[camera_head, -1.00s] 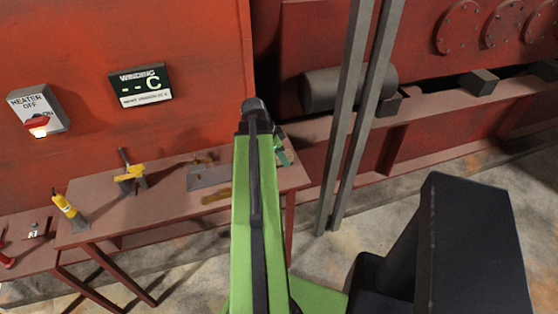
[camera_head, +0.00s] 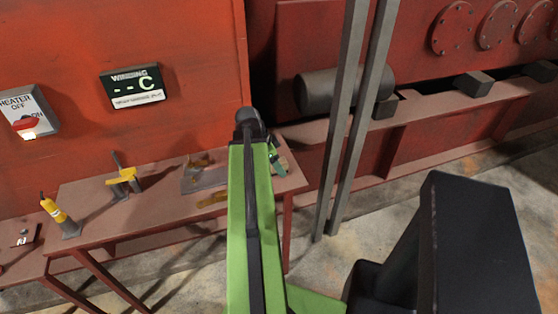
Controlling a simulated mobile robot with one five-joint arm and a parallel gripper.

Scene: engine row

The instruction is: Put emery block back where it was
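My green arm reaches forward over the red bench (camera_head: 150,214) and hides part of its right end. A small green and dark piece (camera_head: 273,156), which looks like part of my gripper, shows just right of the arm. A small tan-grey block (camera_head: 281,166) shows beside it at the bench's right end; it may be the emery block, but I cannot tell for sure. Whether my fingers are open, shut or touching the block is hidden by the arm.
On the bench are a yellow-handled tool (camera_head: 123,176), a yellow bottle-like item (camera_head: 58,214), a grey plate (camera_head: 204,178) and a brown-yellow piece (camera_head: 213,198). Two grey posts (camera_head: 353,120) stand right of the bench. A heater switch (camera_head: 27,113) and winding display (camera_head: 137,86) are on the wall.

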